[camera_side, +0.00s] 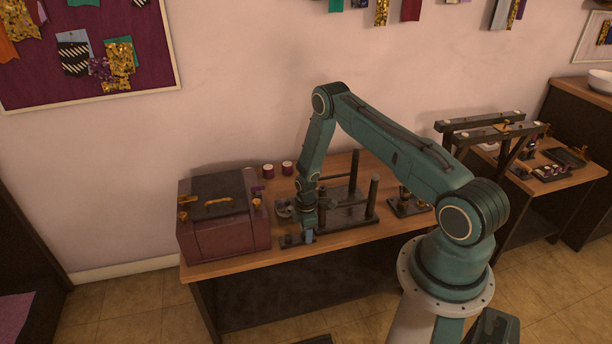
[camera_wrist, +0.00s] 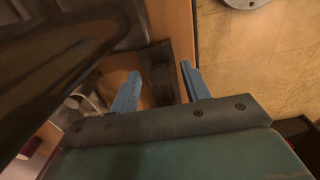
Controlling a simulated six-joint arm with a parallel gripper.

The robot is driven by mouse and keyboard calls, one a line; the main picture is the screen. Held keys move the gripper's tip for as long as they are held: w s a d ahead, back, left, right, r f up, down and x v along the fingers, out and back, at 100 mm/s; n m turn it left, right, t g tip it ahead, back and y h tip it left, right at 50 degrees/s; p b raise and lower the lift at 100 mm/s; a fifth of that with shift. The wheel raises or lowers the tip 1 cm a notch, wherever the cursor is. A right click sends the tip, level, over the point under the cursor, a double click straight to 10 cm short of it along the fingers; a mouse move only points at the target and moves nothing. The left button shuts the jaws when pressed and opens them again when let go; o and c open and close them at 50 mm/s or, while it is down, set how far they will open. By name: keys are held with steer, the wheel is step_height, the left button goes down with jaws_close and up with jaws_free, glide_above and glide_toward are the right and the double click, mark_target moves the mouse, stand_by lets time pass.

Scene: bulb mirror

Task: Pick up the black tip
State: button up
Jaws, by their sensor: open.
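My gripper (camera_side: 309,236) points down at the front edge of the wooden table, just over a small dark rack (camera_side: 290,241). In the wrist view my gripper (camera_wrist: 158,80) shows two blue fingers spread apart, with nothing held between them. The dark rack (camera_wrist: 153,58) lies between and beyond the fingers, with darker recesses or pieces along it. I cannot make out the black tip as a separate piece; it may blend into this dark rack or be hidden by my fingers in the side view.
A maroon case (camera_side: 222,222) stands at the table's left end. A dark frame with upright posts (camera_side: 345,208) stands right behind my gripper. Two small jars (camera_side: 287,168) sit at the back. A small dark stand (camera_side: 408,206) is to the right. The table's front edge (camera_wrist: 190,30) is close.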

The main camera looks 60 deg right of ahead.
jaws_close()
stand_by(0.3)
steer(key=shift+r, duration=0.15)
step_height(320, 180, up, 20)
stand_by(1.0)
stand_by(0.5)
